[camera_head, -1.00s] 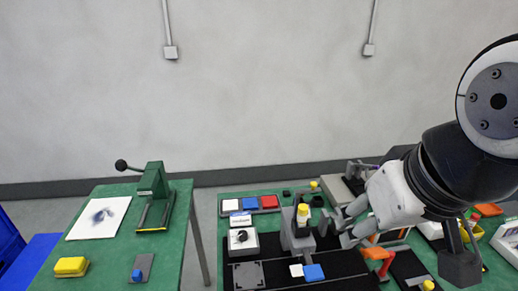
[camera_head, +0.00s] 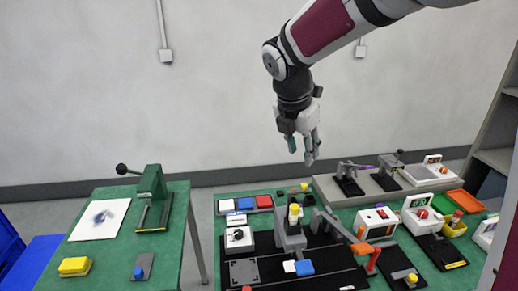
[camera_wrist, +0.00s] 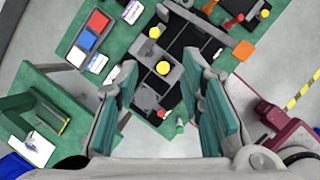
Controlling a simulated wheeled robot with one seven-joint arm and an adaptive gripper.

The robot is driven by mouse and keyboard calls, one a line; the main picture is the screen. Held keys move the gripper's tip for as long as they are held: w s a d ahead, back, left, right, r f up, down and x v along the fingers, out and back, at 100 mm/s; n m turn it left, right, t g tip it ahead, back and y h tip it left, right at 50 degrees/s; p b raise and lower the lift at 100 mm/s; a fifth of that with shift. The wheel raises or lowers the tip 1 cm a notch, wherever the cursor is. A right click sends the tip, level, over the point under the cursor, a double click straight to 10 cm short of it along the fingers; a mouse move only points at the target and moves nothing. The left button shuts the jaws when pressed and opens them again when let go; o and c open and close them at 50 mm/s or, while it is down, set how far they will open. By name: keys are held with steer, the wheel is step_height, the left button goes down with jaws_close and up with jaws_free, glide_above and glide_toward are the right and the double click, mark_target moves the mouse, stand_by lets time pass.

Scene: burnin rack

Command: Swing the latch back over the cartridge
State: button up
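A grey upright holder (camera_head: 289,238) stands on the black base plate, with a yellow-topped piece (camera_head: 294,213) in it, likely the cartridge. In the wrist view, the yellow top (camera_wrist: 163,68) shows between my fingers. A grey bar (camera_head: 334,226) with an orange end block (camera_head: 361,248), likely the latch, points off to the right of the holder. The bar (camera_wrist: 205,24) also shows in the wrist view, lying beside the holder and not across the yellow top. My gripper (camera_head: 302,152) hangs fingers down, raised above the green table. It is open and empty.
A red-handled lever (camera_head: 373,261) stands close to the orange block. A white box with a black knob (camera_head: 239,240) and a tray with red, blue and white blocks (camera_head: 245,204) lie left of the holder. Boxed fixtures (camera_head: 376,222) fill the right side. Air around my gripper is clear.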

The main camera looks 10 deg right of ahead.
steer(key=w+n, duration=0.1)
steer(key=n, duration=0.1)
glide_toward(304, 184)
steer(key=x, duration=0.8)
steer(key=shift+s+p, duration=0.1)
steer(key=shift+p, duration=0.3)
steer(key=shift+r, duration=0.1)
jaws_close()
